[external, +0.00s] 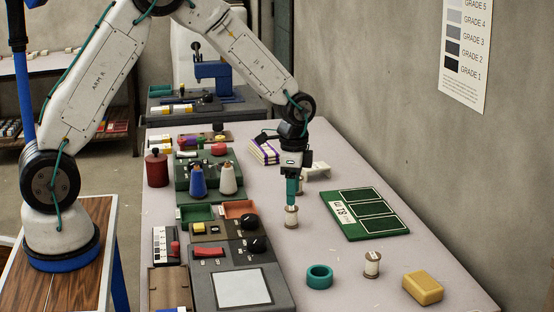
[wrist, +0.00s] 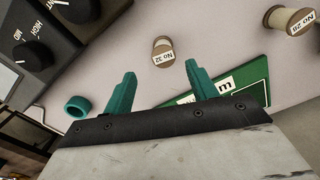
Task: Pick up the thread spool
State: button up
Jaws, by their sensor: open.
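A second spool, labelled No 28 (wrist: 290,20), lies toward the upper right there. Another upright spool (external: 372,264) stands on the right in the external view.
A teal ring (external: 319,275) and a yellow block (external: 423,287) are at the near right. A green board (external: 365,213) lies to the right of my gripper. Control boxes with knobs (external: 240,285) and several small items crowd the left side. Bare table (external: 320,238) lies between.

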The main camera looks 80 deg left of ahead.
aim_at(291, 207)
notch_tip(291, 207, down, 2)
jog(key=shift+f+m, duration=0.15)
jog(key=shift+m, duration=0.15)
jog(key=f, duration=0.5)
jog(key=shift+a+f, duration=0.3)
jog(key=shift+a, duration=0.1)
jog(key=c, duration=1.1)
